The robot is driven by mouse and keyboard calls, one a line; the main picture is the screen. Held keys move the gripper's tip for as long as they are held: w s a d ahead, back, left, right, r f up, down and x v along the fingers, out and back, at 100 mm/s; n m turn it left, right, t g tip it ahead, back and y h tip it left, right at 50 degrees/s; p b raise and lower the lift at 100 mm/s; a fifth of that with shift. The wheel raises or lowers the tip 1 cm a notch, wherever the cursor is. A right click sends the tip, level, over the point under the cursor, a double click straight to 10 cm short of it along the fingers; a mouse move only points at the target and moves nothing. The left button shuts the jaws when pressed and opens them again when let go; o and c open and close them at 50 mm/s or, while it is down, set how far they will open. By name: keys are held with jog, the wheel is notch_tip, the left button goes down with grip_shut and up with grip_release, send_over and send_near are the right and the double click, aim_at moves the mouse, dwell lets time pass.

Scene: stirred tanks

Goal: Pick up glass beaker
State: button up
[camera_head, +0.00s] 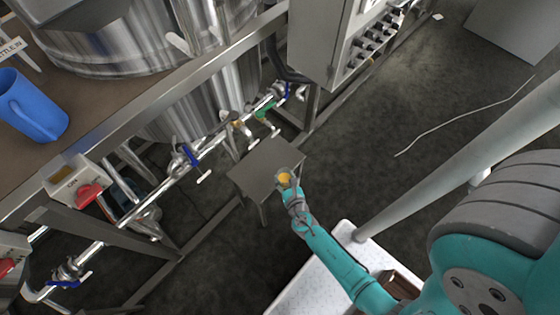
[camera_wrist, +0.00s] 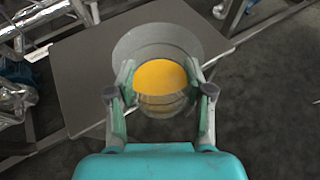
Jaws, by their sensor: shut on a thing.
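The glass beaker (camera_wrist: 157,45) is clear and holds a yellow-orange content. In the wrist view it sits between the two fingers of my gripper (camera_wrist: 160,92), which is shut on it, one finger on each side. In the head view the beaker (camera_head: 284,178) shows small at the end of my arm, over the near right part of a small grey table (camera_head: 262,165). I cannot tell whether the beaker's base touches the tabletop or is raised above it.
Pipes with blue-handled valves (camera_head: 188,156) run along the tank frame left of the small table. A grey control box (camera_head: 335,40) stands behind it. A blue jug (camera_head: 32,108) is on the platform at left. Dark floor is open at right, with a thin white cable (camera_head: 455,124).

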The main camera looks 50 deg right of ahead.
jog(key=s+a, duration=0.8)
jog(key=s, duration=0.6)
dwell(0.4)
jog(key=shift+s+a, duration=0.1)
dwell(0.7)
